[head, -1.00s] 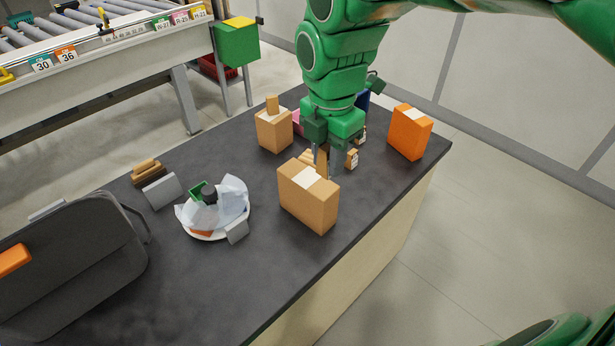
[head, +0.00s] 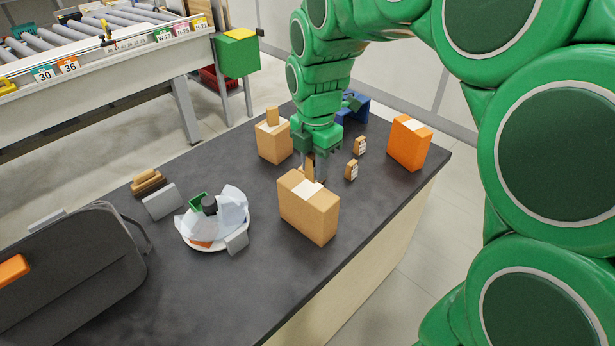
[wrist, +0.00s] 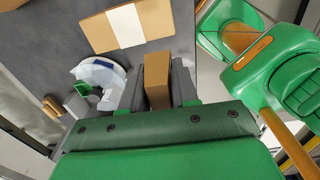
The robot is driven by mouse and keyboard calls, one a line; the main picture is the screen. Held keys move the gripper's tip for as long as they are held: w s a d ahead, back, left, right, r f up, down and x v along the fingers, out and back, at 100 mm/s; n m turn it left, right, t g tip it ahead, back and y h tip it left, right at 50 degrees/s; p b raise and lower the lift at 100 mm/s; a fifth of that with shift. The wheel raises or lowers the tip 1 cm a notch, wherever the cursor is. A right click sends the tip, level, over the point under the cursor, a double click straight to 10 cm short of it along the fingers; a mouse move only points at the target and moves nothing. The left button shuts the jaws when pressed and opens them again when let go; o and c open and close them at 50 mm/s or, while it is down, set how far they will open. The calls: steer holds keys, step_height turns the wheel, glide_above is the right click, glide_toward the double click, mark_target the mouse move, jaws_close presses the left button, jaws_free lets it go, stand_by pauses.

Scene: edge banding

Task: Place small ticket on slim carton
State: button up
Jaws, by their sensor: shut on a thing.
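My gripper (head: 313,168) points down just behind the tan carton and is shut on a narrow tan cardboard piece (wrist: 157,78), which I take to be the small ticket. Its lower part is hidden behind the carton in the head view. The tan carton with a white label strip (head: 308,208) stands upright on the dark table, and I take it to be the slim carton. In the wrist view the carton (wrist: 103,32) lies beyond the held piece, with a gap between them.
Two small labelled tan blocks (head: 351,170) stand right of my gripper. An orange box (head: 408,145) stands further right. Another tan box (head: 273,142) with a small block on top stands behind left. A white plate with wrapped items (head: 215,220) sits left. The table's front middle is clear.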

glide_above(307, 188)
step_height(307, 188, down, 7)
steer(key=shift+r, duration=0.2)
steer(key=shift+s+f, duration=0.1)
steer(key=shift+f, duration=1.35)
steer(key=shift+f, duration=0.1)
steer(key=o, duration=1)
step_height(307, 188, up, 12)
steer(key=shift+r, duration=0.15)
steer(key=shift+d, duration=0.1)
